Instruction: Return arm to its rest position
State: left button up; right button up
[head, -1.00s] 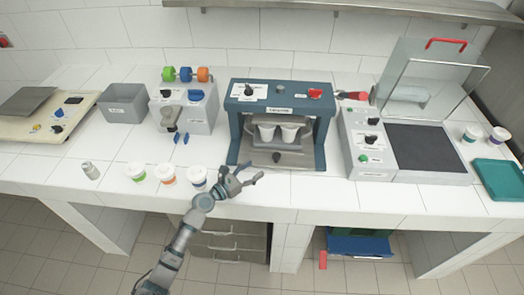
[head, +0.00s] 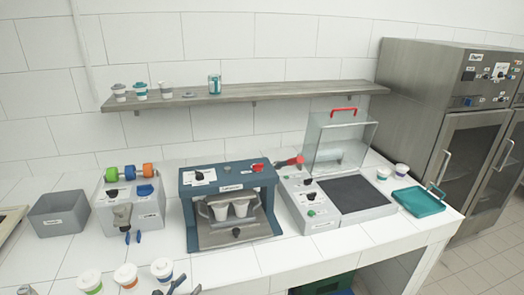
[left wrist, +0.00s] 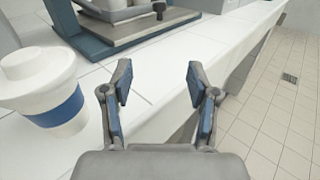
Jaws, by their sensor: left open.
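My left gripper (head: 178,288) shows only at the bottom edge of the head view, its fingertips in front of the counter. In the left wrist view its two fingers (left wrist: 158,84) are spread apart with nothing between them, over the counter's front edge. A white cup with a blue band (left wrist: 62,108) stands upright just left of the fingers, apart from them. It also shows in the head view (head: 162,269). Most of my left arm is out of the head view. My right gripper is not seen.
Cups with orange (head: 127,275) and green (head: 89,281) bands stand left of the blue-banded cup. A grey bin (head: 59,214), a dispenser (head: 131,205), a lidded machine (head: 338,200) and a teal tray (head: 418,201) line the counter. A shelf (head: 250,94) hangs above.

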pick_arm(q)
jog(key=s+d+f+m+g, duration=0.3)
jog(key=s+d+f+m, duration=0.15)
jog(key=d+m, duration=0.2)
jog(key=s+d+f+m+g+y, duration=0.1)
jog(key=s+d+f+m+g, duration=0.25)
jog(key=s+f+m, duration=0.65)
jog(key=s+a+f+m+g+y, duration=0.2)
jog(key=s+m+g+y, duration=0.15)
jog(key=s+m, duration=0.5)
jog(key=s+a+f+m+g+y, duration=0.2)
jog(key=s+m+y, duration=0.3)
jog(key=s, duration=0.7)
jog(key=s+f+g, duration=0.1)
jog(key=s+f, duration=0.1)
jog(key=f, duration=1.1)
jog(key=s+a+f+m+p, duration=0.1)
jog(key=s+f, duration=0.2)
jog(key=f, duration=1.1)
jog(key=shift+f+m+g+h, duration=0.3)
jog(key=shift+g+h, duration=0.1)
jog(key=shift+h, duration=0.05)
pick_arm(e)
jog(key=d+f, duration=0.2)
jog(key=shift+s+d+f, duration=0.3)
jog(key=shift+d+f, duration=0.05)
